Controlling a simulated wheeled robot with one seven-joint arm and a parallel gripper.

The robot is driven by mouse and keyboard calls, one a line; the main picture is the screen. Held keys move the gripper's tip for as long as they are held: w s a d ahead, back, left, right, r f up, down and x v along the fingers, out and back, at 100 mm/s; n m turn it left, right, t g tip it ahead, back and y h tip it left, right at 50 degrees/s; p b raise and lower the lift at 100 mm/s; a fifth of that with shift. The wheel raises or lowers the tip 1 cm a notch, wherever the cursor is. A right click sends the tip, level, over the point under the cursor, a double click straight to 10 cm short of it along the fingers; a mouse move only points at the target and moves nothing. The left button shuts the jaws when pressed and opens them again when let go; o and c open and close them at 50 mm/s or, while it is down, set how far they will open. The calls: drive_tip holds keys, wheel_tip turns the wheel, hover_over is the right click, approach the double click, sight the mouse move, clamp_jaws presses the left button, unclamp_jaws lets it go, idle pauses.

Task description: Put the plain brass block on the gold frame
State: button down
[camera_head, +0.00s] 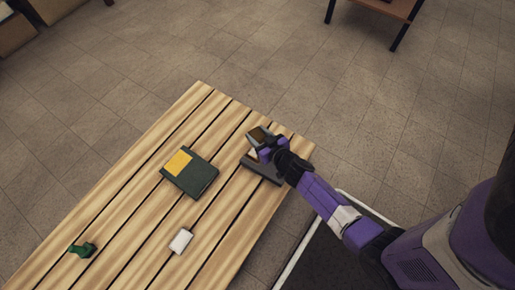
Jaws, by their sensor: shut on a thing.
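My purple gripper (266,146) is at the right part of the slatted wooden table, shut on a small dark block with a brownish-gold face, which I take as the brass block (258,133). My fingers hide part of it, and I cannot tell whether it touches the table. A dark green, book-like cover (199,179) lies flat to the left of my gripper. A yellow-gold patch (178,162) covers its upper left part; I cannot tell whether this is the gold frame. Another flat dark grey piece (262,168) lies just below my gripper, partly hidden by it.
A white block (181,241) and a small dark green object (82,250) stand on the near part of the wooden table (130,195). The table between the green cover and the white block is clear. Tiled floor surrounds the table; a brown table (385,8) stands far off.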

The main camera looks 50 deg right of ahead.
drive_tip(key=shift+w+f+b, duration=0.1)
drive_tip(key=shift+f+b, duration=2.75)
drive_tip(key=shift+f, duration=1.1)
drive_tip(key=shift+f, duration=0.2)
drive_tip(key=c, duration=0.7)
unclamp_jaws()
